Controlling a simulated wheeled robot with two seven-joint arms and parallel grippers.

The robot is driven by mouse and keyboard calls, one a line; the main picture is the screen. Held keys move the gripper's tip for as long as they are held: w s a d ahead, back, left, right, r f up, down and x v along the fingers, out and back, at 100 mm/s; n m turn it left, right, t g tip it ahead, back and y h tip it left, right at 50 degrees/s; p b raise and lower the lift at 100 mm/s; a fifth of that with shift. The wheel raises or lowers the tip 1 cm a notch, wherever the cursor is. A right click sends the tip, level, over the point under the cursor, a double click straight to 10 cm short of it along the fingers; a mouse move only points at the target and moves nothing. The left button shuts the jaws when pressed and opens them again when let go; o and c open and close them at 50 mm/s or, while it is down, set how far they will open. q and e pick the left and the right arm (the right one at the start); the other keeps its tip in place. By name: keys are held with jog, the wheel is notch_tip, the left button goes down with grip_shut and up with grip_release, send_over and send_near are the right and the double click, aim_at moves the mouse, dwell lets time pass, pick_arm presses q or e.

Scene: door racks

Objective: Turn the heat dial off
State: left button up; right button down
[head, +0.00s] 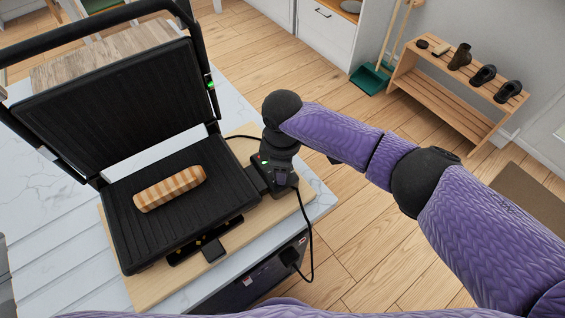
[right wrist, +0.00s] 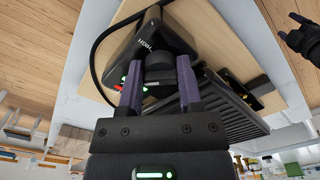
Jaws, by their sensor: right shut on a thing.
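The black contact grill (head: 180,200) stands open on a wooden board, with a striped sandwich (head: 170,188) on its lower plate. Its control box (head: 262,160) is at the right side of the grill, with a small green light. My right gripper (head: 278,178) is at this box. In the right wrist view, its two purple-grey fingers (right wrist: 160,85) are shut on the dark round heat dial (right wrist: 158,65). The dial's pointer is hidden. A black part, seemingly my left gripper (right wrist: 302,40), shows at the right edge there.
The grill's raised lid (head: 120,100) stands at the back left. A black cable (head: 311,235) hangs over the counter's right edge. The marble counter (head: 50,220) is clear at left. A shoe rack (head: 455,90) and green dustpan (head: 370,77) stand on the floor behind.

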jog(key=n, duration=0.3)
jog(key=shift+n, duration=0.4)
jog(key=n, duration=0.3)
jog(key=shift+w+n, duration=0.1)
jog(key=shift+n, duration=0.2)
jog(key=n, duration=0.4)
jog(key=shift+w+a+n, duration=0.1)
jog(key=shift+a+n, duration=0.05)
jog(key=shift+n, duration=0.15)
jog(key=n, duration=0.2)
jog(key=shift+n, duration=0.3)
jog(key=n, duration=0.2)
jog(key=shift+n, duration=0.4)
jog(key=n+b, duration=0.1)
jog(key=n, duration=0.2)
jog(key=shift+a+n, duration=0.15)
jog(key=shift+n, duration=0.15)
jog(key=n, duration=0.2)
jog(key=shift+n+b, duration=0.3)
jog(key=n, duration=0.2)
jog(key=shift+a+n, duration=0.1)
jog(key=shift+n, duration=0.2)
jog(key=shift+n+b, duration=0.4)
jog(key=shift+n, duration=1)
